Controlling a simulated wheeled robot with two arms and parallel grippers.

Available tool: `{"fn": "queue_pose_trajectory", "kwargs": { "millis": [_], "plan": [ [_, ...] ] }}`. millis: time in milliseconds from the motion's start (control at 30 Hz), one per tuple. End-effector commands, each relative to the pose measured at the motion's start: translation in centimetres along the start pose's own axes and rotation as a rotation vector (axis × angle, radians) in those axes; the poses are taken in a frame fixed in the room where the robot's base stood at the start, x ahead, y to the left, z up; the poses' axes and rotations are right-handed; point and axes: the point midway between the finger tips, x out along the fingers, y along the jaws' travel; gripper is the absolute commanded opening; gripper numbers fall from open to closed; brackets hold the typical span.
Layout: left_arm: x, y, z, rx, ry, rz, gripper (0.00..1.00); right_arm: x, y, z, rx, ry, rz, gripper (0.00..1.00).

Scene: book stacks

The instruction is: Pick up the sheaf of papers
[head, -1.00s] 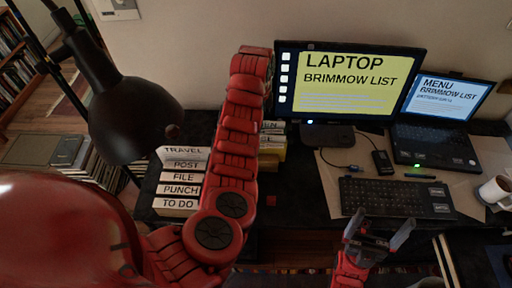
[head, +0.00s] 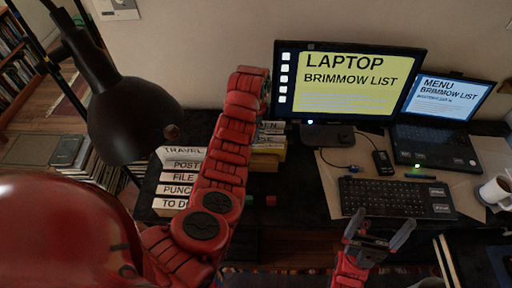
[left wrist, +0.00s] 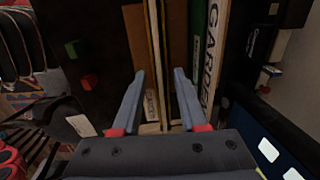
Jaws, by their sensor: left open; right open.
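My right gripper (head: 380,232) is open and empty below the keyboard.
A red cube (head: 271,200) and a green cube (left wrist: 72,49) lie on the dark desk. A monitor (head: 345,80), laptop (head: 435,145), keyboard (head: 395,198) and mug (head: 495,190) are at right. A black lamp (head: 140,115) hangs at left.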

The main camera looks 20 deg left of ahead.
Motion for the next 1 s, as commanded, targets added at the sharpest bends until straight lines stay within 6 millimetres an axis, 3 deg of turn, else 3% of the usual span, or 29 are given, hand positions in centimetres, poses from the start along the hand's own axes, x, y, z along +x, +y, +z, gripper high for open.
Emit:
{"fn": "queue_pose_trajectory", "kwargs": {
  "millis": [867,1000],
  "plan": [
    [0.51,0.02,0.05,-0.001,-0.001,0.001,0.42,-0.8,-0.04,0.13,0.0,0.0,0.0,1.0],
    [0.51,0.02,0.04,-0.001,-0.001,0.001,0.21,-0.8,-0.04,0.13,0.0,0.0,0.0,1.0]
  ]
}}
